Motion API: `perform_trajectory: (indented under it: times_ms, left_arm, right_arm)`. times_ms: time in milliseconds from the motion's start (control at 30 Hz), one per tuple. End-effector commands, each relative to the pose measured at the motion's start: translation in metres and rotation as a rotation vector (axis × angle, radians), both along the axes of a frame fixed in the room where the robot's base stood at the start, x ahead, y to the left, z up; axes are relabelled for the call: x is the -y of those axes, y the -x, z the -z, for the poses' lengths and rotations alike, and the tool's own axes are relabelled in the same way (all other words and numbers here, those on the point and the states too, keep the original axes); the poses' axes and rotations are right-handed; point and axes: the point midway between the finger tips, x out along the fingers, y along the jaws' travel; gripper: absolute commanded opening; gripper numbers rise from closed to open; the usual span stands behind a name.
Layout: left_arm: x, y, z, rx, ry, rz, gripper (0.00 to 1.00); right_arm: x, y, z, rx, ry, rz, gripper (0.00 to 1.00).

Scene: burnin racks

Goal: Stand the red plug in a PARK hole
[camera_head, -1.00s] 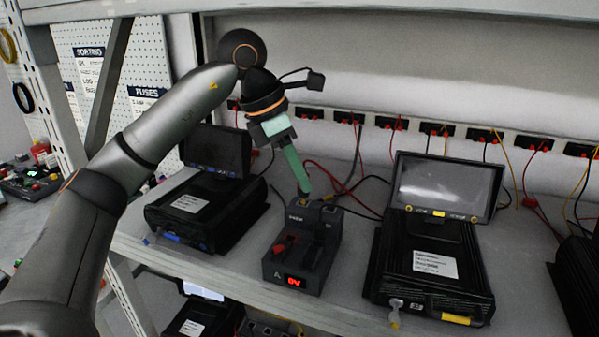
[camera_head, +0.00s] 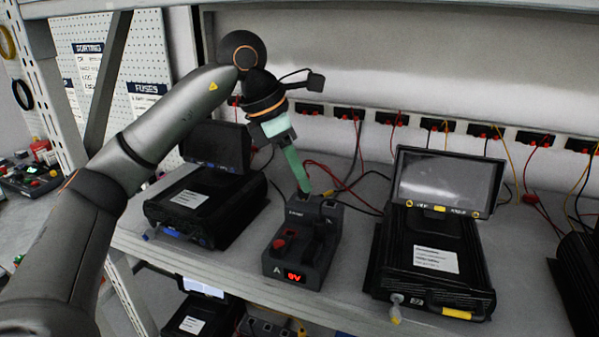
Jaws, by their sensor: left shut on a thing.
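My left gripper (camera_head: 302,184) comes down from above onto the back of a small dark block (camera_head: 318,262) with a red "0V" display. Its greenish fingers are shut, with their tips at the block's top, beside the small PARK label. The red plug between the fingertips is mostly hidden by them; a red lead (camera_head: 325,192) shows beside the tips. I cannot tell how deep the plug sits in a hole. A red part (camera_head: 279,243) sits on the block's front left, above the letter A. My right gripper is not in view.
Black units with screens stand left (camera_head: 205,205) and right (camera_head: 435,262) of the block on the grey shelf (camera_head: 350,285). A row of black sockets (camera_head: 390,118) with red and yellow leads runs along the back. Some shelf is clear between block and right unit.

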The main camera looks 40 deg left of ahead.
Motion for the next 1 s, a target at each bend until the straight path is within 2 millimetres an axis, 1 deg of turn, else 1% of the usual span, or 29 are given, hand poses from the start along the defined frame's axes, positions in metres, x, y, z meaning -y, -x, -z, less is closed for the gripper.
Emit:
perform_trajectory:
  times_ms: [500,533,833,1000]
  left_arm:
    - [0.0001,-0.0002,0.0042,0.003,0.001,0.000,0.00]
    - [0.0002,-0.0002,0.0042,0.003,0.001,0.000,0.25]
    - [0.0001,-0.0001,0.0046,0.002,0.001,0.000,0.59]
    - [0.0001,-0.0001,0.0048,0.001,0.001,0.000,0.59]
  right_arm:
    - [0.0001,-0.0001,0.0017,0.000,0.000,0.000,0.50]
    - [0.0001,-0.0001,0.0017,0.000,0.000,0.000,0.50]
    - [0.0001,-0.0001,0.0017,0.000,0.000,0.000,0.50]
    - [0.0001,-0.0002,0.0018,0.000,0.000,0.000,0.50]
